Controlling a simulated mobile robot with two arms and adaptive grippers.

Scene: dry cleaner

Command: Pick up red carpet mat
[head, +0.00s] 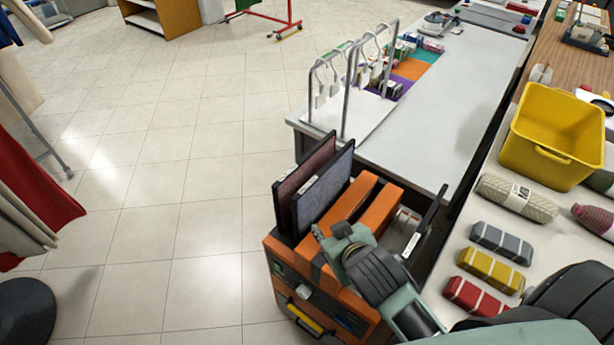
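A dull red mat or panel with a dark edge (304,172) stands upright in an orange cart (283,254). It is the thing most like a red carpet mat here. A blue-grey panel with a dark edge (327,190) stands close beside it on the right and hides part of it. One of my arms, grey-green and black, reaches over the cart's right side. I cannot make out gripper fingers on either arm, and nothing is seen holding the mat.
A grey-white table (421,135) with metal hanger rails (347,95) stands behind the cart. The right counter holds a yellow bin (548,135), a rolled beige bundle (517,198) and grey, yellow and red striped packs (474,298). Tiled floor (185,200) left of the cart is clear.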

